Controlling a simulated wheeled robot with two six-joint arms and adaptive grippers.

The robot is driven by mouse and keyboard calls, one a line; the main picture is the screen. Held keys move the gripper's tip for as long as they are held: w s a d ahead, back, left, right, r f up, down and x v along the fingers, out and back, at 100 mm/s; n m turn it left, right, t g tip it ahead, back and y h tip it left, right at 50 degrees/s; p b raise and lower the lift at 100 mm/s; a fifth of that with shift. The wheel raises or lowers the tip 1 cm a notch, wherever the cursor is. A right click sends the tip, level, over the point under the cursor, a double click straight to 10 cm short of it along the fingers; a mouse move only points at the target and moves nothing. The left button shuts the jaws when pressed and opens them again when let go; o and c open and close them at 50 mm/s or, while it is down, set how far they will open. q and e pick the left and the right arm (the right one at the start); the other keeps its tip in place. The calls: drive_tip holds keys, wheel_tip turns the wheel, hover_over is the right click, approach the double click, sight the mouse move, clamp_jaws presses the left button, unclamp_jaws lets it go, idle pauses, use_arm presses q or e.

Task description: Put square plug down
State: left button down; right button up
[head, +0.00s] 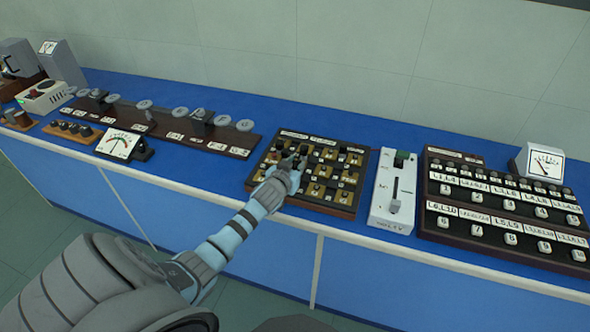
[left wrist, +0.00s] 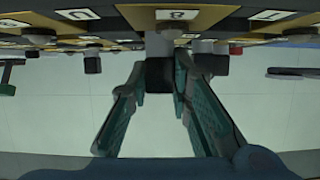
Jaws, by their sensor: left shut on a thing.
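My left gripper (head: 291,166) is over the dark plug board (head: 322,206), which has gold patches, white labels and several small plugs. In the left wrist view the fingers of my left gripper (left wrist: 162,82) are shut on a small black square plug (left wrist: 160,73), close against the board's face (left wrist: 222,15). I cannot tell whether the plug is seated in the board or just off it. In the head view the gripper hides the plug. My right gripper is not in view.
A white slider box (head: 382,215) and a dark labelled button panel (head: 432,228) stand to the right. A meter (head: 118,144) and a long board with round discs (head: 235,147) are to the left. The blue bench (head: 350,125) is bare behind the plug board.

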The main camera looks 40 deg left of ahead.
use_arm(q)
drive_tip(key=shift+f, duration=0.2)
drive_tip(key=shift+f, duration=0.15)
drive_tip(key=c, duration=1.5)
unclamp_jaws()
drive_tip(key=shift+o, duration=0.2)
drive_tip(key=shift+r, duration=0.25)
drive_tip(key=p+v, duration=0.2)
drive_tip(key=v, duration=1)
drive_tip(key=shift+f, duration=0.1)
